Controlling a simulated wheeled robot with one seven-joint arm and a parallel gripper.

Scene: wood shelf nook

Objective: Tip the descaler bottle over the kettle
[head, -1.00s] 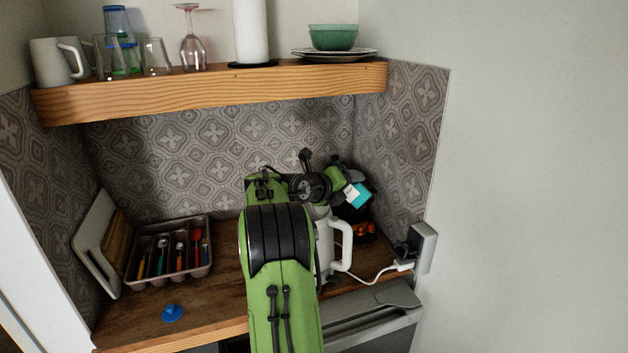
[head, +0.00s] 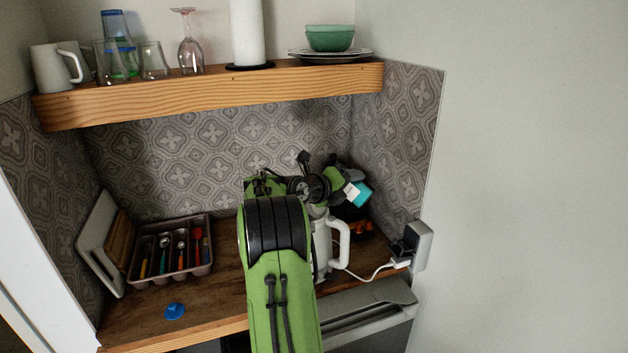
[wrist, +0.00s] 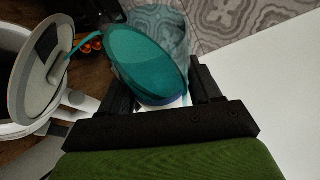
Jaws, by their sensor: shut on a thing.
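The descaler bottle shows in the head view as a teal and white shape (head: 357,194) above and right of the kettle. In the wrist view the teal bottle (wrist: 146,62) is tilted between the fingers of my gripper (wrist: 160,82), which is shut on it. A thin teal strand (wrist: 86,44) reaches from the bottle leftward towards a grey disc like a lid (wrist: 42,75); I cannot tell if it is liquid. The white kettle (head: 322,250) stands on the counter, handle to the right. Its white rim shows at the wrist view's left (wrist: 12,128). My arm hides part of it.
A cutlery tray (head: 140,279) sits on the wooden counter (head: 215,300), left. A blue piece (head: 174,311) lies near the front edge. Boards (head: 95,245) lean at left. A shelf (head: 210,98) with glasses and bowls hangs above. A plugged-in cord (head: 375,275) runs right of the kettle.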

